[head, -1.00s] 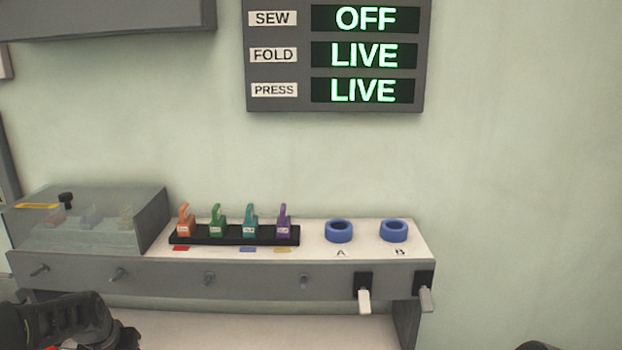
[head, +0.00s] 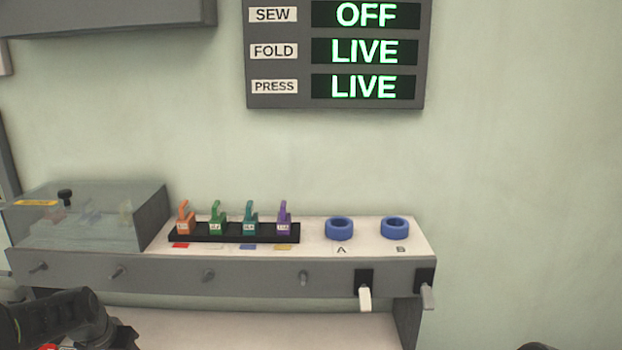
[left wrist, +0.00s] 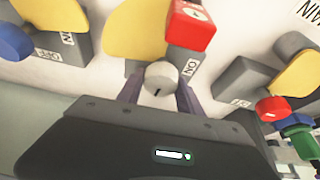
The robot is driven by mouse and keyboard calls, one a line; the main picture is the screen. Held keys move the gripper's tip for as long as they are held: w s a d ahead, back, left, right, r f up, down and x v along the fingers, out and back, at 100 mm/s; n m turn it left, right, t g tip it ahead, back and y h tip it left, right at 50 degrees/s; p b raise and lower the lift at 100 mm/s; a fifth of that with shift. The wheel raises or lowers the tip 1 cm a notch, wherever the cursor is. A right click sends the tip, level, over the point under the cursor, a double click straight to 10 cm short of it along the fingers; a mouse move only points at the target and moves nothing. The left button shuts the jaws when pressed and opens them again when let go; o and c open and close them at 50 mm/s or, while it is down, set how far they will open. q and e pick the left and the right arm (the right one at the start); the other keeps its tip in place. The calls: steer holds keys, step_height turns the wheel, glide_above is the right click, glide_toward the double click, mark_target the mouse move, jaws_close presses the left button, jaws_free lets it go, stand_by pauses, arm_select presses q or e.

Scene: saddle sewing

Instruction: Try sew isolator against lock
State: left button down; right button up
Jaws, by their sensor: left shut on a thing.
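In the left wrist view my left gripper (left wrist: 159,92) is shut on a grey round knob (left wrist: 161,76) with a dark mark on its face. A red lock block (left wrist: 190,25) sits just above the knob, beside a yellow plate (left wrist: 134,32); whether it touches the knob's base I cannot tell. An ON label stands right of the knob. No readable label names this isolator. In the head view the status board (head: 335,52) reads SEW OFF, FOLD LIVE, PRESS LIVE. My left arm shows at the bottom left, its fingertips hidden.
Orange, green, teal and purple padlocks stand on a black rack (head: 234,235) on the bench. Blue rings A (head: 339,229) and B (head: 394,228) sit right of it, levers below. A clear-lidded box (head: 88,215) is at left. Neighbouring grey isolator boxes (left wrist: 240,84) flank the knob.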

stand_by(0.4)
arm_select(q)
steer(key=shift+m, duration=0.4)
steer(key=c, duration=0.8)
jaws_free()
steer(key=shift+o, duration=0.2)
steer(key=shift+r+p, duration=1.4)
steer(key=shift+r, duration=1.15)
